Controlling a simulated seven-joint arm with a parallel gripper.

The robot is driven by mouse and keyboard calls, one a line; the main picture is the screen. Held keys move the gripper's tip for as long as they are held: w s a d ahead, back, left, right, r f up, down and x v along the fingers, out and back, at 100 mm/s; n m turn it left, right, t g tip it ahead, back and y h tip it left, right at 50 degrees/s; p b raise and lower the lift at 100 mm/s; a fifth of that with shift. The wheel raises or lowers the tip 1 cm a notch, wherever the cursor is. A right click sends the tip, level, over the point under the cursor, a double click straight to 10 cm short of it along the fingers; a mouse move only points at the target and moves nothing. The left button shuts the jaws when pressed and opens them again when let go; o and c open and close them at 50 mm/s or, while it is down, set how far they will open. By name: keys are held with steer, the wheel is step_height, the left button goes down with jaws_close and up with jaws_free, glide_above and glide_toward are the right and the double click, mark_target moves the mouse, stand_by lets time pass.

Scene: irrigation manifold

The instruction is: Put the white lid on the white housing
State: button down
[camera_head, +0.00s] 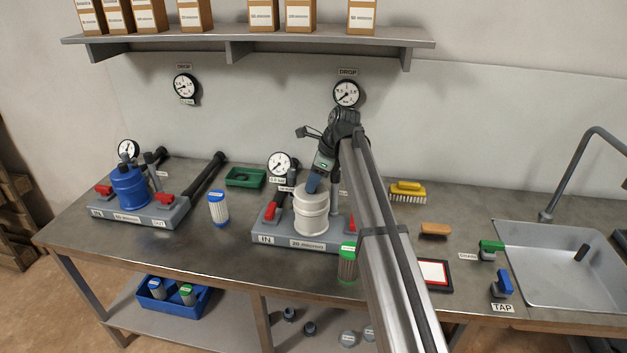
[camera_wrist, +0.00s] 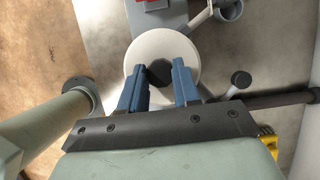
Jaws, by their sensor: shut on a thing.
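The white housing (camera_head: 311,222) stands upright on the grey manifold base labelled "IN" and "20 micron", at the middle of the bench. The white lid (camera_head: 309,194) is at the top of the housing, roughly in line with it; I cannot tell whether it is fully seated. My gripper (camera_head: 313,185) reaches down onto the lid from above. In the wrist view the blue fingers of my gripper (camera_wrist: 159,76) are shut on the dark knob at the middle of the round white lid (camera_wrist: 145,48). The lid hides the housing there.
A blue housing (camera_head: 129,188) stands on another manifold at left. A green-capped filter (camera_head: 347,265) and a blue-capped filter (camera_head: 218,208) stand nearby. A green tray (camera_head: 245,178) lies behind. A yellow brush (camera_head: 407,192) and sink (camera_head: 560,265) are at right. A shelf (camera_head: 250,43) hangs above.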

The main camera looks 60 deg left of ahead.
stand_by(0.4)
steer(key=shift+c, duration=1.2)
jaws_free()
steer(key=shift+r, duration=3.45)
